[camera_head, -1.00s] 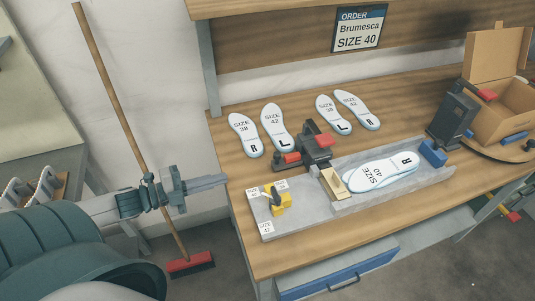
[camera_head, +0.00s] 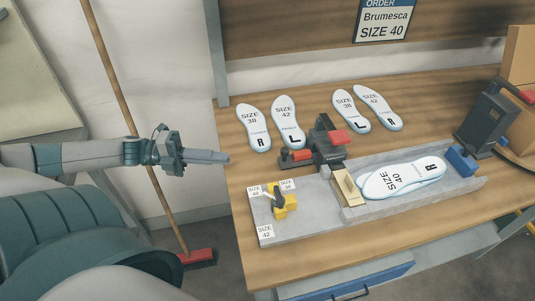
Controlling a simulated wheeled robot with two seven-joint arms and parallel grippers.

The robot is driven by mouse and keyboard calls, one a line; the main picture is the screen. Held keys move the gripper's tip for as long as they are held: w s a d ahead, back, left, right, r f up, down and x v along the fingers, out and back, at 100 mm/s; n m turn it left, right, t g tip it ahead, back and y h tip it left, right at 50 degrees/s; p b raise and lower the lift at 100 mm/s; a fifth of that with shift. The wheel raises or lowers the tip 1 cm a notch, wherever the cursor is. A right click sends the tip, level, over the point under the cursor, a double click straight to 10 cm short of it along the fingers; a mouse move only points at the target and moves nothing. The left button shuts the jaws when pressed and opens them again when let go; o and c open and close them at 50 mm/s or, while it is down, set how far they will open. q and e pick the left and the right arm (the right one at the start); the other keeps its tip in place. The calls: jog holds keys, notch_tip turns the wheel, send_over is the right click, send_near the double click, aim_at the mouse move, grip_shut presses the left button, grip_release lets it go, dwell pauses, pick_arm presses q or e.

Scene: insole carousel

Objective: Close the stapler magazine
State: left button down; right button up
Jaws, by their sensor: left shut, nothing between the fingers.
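The stapler (camera_head: 326,141), dark grey with a red piece on top, stands on the workbench behind the grey fixture. A low part with a red block (camera_head: 297,155) sticks out from its left side; this looks like its magazine, drawn out. My left gripper (camera_head: 222,159) is shut and empty, its fingers pointing right. In the picture it lies left of the stapler, with a clear gap, near the bench's left edge. My right gripper is out of view.
The grey fixture (camera_head: 315,215) holds a yellow clamp (camera_head: 279,205), a wooden block (camera_head: 347,188) and stacked size 40 insoles (camera_head: 405,177). Several insoles lie behind the stapler. A black device with a red handle (camera_head: 487,118) stands right. A broom (camera_head: 125,95) leans left of the bench.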

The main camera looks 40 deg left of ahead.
pick_arm(q)
jog(key=shift+d, duration=0.1)
